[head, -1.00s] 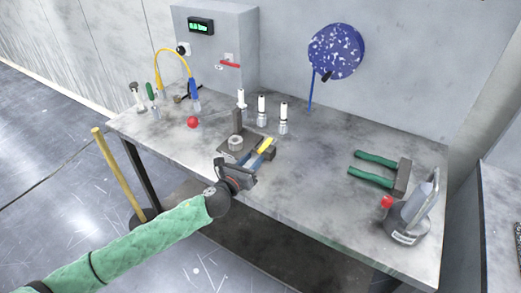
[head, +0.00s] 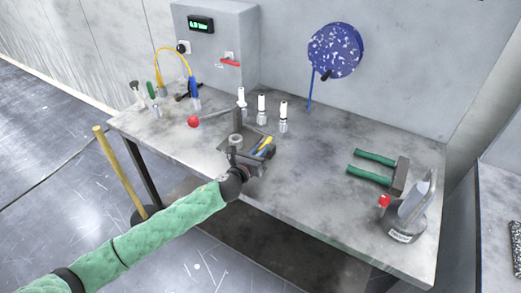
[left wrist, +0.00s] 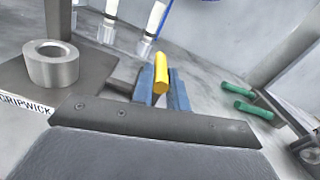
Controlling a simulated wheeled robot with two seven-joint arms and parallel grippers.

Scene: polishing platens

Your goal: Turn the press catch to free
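The press (head: 238,119) stands near the front of the bench, with a ball-ended arm to its left. A grey metal ring (left wrist: 52,64) rests on its base. A short yellow handle, which looks like the catch (left wrist: 161,72), stands at the base's right side. My left gripper (head: 264,149) has come in from the front. Its blue fingers (left wrist: 147,86) lie on both sides of the yellow handle in the left wrist view. Whether they press on it is hard to tell, as the gripper body hides the lower part. My right gripper is not in view.
Several white-topped bottles (head: 262,108) stand behind the press. A red ball (head: 194,121) is to its left. The bench between is clear.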

